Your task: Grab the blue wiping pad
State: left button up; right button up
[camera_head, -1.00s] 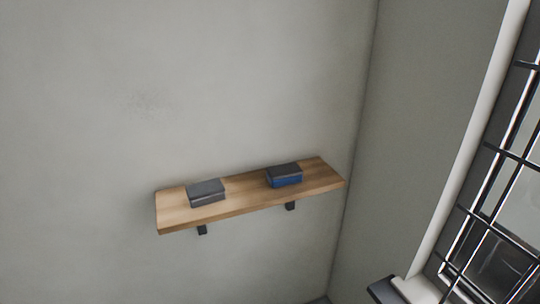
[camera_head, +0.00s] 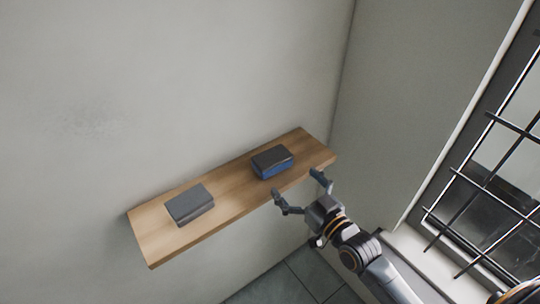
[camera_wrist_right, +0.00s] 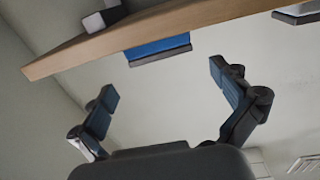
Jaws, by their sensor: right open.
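The blue wiping pad (camera_head: 272,164) has a dark top and blue sides. It lies on the right half of the wooden wall shelf (camera_head: 240,188). My right gripper (camera_head: 297,184) is open and empty just in front of the shelf's front edge, to the lower right of the pad, fingers towards it. In the right wrist view, the blue pad (camera_wrist_right: 158,48) shows beyond and between the spread fingertips of the right gripper (camera_wrist_right: 163,84), apart from them. My left gripper is not in view.
A similar grey pad (camera_head: 190,205) lies on the left half of the shelf, clear of the blue one. The wall (camera_head: 180,90) stands close behind the shelf. A barred window (camera_head: 490,200) is on the right.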

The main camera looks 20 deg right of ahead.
aim_at(272, 156)
jog(key=x, duration=0.4)
jog(key=shift+w+a+p, duration=0.1)
jog(key=shift+w+p, duration=0.2)
jog(key=shift+w, duration=0.2)
jog(key=shift+w+a+r, duration=0.1)
jog(key=shift+w, duration=0.15)
jog(key=shift+w+a+r+p, duration=0.15)
jog(key=shift+w+r+p, duration=0.1)
jog(key=shift+w+p, duration=0.3)
jog(key=shift+w+a+r+p, duration=0.2)
jog(key=shift+w+p, duration=0.25)
jog(key=shift+w, duration=0.2)
jog(key=shift+w+a+f, duration=0.15)
jog(key=shift+w, duration=0.35)
jog(key=shift+w+a+f, duration=0.15)
jog(key=shift+w+f, duration=0.05)
jog(key=shift+w, duration=0.35)
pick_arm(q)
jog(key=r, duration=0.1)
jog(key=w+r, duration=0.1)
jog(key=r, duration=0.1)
pick_arm(e)
jog(key=shift+s, duration=0.1)
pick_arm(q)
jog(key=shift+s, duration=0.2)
pick_arm(e)
jog(key=c, duration=0.8)
